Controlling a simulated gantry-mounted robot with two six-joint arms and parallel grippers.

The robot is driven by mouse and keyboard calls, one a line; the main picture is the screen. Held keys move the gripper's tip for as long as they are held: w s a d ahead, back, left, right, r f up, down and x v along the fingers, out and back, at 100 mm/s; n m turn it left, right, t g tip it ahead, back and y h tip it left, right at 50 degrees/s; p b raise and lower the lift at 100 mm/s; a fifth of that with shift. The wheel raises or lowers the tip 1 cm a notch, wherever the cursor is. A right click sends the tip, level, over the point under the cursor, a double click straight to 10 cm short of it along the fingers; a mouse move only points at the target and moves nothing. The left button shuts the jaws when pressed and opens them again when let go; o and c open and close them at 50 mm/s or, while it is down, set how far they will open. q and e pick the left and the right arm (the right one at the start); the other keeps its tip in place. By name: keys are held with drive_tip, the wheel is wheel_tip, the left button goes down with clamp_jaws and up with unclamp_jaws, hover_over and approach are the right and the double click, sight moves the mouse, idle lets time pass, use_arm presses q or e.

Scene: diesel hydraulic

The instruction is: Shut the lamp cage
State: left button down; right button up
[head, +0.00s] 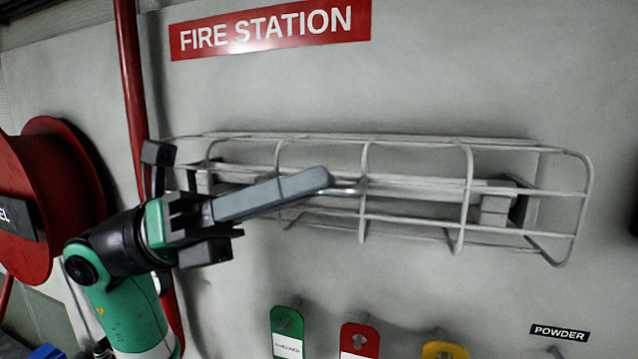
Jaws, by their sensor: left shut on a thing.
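The lamp cage (468,200) is a pale wire frame on the grey wall, in front of a long lamp (492,205). Its upper edge lies along the wall. Its lower edge looks close to the wall, but I cannot tell whether it touches. My left gripper (326,180) reaches in from the left, with its long grey fingers at the cage's front, left of the middle. It is shut on a wire of the cage. The fingers and wrist hide part of the cage's left end and of the lamp. My right gripper is out of view.
A red hose reel (62,190) and a red vertical pipe (131,75) stand at the left. Green (287,325), red (360,341) and yellow (444,350) tags hang below the cage. A FIRE STATION sign (270,30) is above.

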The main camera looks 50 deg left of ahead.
use_arm(q)
drive_tip(key=shift+a+r+n, duration=0.1)
drive_tip(key=shift+r+n, duration=0.15)
drive_tip(key=shift+n, duration=0.05)
drive_tip(key=c, duration=0.9)
unclamp_jaws()
drive_tip(key=shift+w, duration=0.1)
drive_tip(key=shift+a+f, duration=0.15)
drive_tip(key=shift+f, duration=0.05)
drive_tip(key=b+v, duration=0.2)
drive_tip(key=v, duration=0.5)
drive_tip(key=shift+r+b, duration=0.1)
drive_tip(key=shift+b, duration=0.3)
drive_tip(key=shift+s, duration=0.2)
